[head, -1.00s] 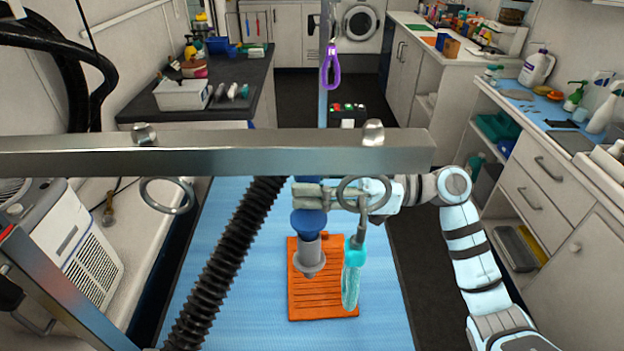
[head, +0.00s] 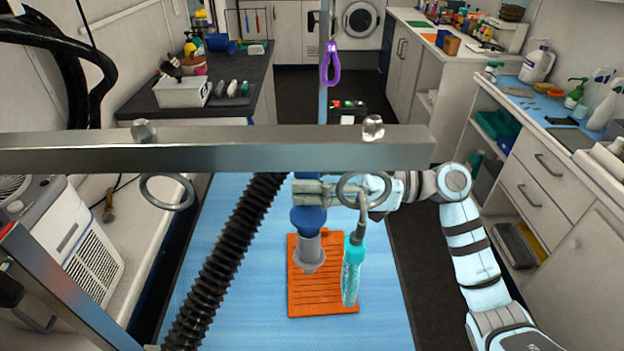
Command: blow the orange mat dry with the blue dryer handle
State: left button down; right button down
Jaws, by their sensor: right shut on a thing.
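The orange mat (head: 315,296) lies on the light blue table top, its ridged face up. The blue dryer handle (head: 308,219) with its grey nozzle (head: 310,252) hangs upright over the mat's upper left part, nozzle pointing down. A black ribbed hose (head: 225,262) runs beside it from the lower left. My right gripper (head: 312,192) is shut on the dryer handle near its top, partly behind the metal bar. My left gripper is not in view.
A metal bar (head: 215,150) with hanging rings crosses in front of the table. The blue table top (head: 225,325) is otherwise clear.

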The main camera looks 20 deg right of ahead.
jog(key=shift+d, duration=0.1)
dwell(0.5)
jog(key=shift+d, duration=0.25)
jog(key=b+v, duration=0.2)
jog(key=v, duration=0.1)
jog(key=b+v, duration=0.1)
jog(key=v, duration=0.1)
jog(key=shift+w+d+r+b, duration=0.1)
jog(key=shift+w+r+b, duration=0.05)
jog(key=shift+w+b, duration=0.25)
jog(key=shift+w, duration=0.1)
dwell(1.1)
jog(key=w+d+b, duration=0.1)
jog(key=w+b, duration=0.1)
jog(key=w, duration=0.5)
jog(key=shift+d, duration=0.2)
jog(key=shift+w+a, duration=0.15)
dwell(1.4)
